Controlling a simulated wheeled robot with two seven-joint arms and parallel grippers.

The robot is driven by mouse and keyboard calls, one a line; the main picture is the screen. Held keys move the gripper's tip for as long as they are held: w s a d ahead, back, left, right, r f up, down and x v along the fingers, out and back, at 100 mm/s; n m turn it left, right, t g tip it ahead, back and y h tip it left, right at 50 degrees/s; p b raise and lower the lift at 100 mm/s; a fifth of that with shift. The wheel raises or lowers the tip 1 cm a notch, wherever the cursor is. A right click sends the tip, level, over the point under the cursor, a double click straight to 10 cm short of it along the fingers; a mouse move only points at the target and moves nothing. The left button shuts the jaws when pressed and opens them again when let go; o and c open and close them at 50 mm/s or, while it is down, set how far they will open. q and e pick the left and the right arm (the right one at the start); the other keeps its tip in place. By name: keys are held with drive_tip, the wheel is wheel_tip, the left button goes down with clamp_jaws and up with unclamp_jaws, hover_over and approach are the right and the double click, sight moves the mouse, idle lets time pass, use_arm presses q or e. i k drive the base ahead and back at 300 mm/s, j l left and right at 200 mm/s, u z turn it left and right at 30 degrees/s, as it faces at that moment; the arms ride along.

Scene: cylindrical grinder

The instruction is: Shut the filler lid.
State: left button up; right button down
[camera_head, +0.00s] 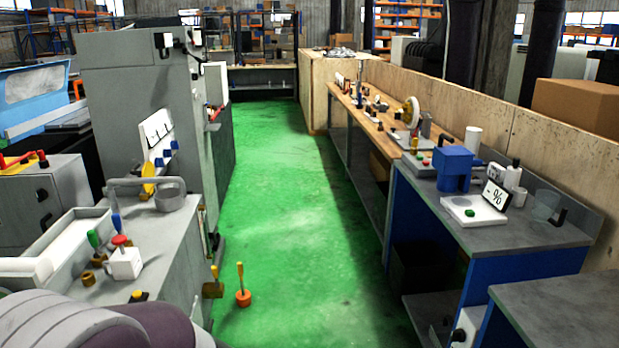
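No other part is clearly a filler lid. Part of my arm, grey and dark purple, fills the lower left corner. Neither of my grippers is in view.
A white block with a red knob (124,262) and a green-handled tool (95,240) stand on the near left top. An orange-based tool (243,297) stands near the machine. A workbench (520,235) runs along the right.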

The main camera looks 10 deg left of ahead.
sight(148, 172)
drive_tip(key=i+u, duration=0.45)
drive_tip(key=i, duration=2.25)
drive_tip(key=i+u, duration=0.35)
drive_tip(key=i, duration=0.35)
drive_tip(key=i+l+u, duration=0.2)
drive_tip(key=i+u, duration=0.15)
drive_tip(key=i, duration=0.35)
drive_tip(key=i+j+u, duration=0.15)
drive_tip(key=i+u, duration=0.7)
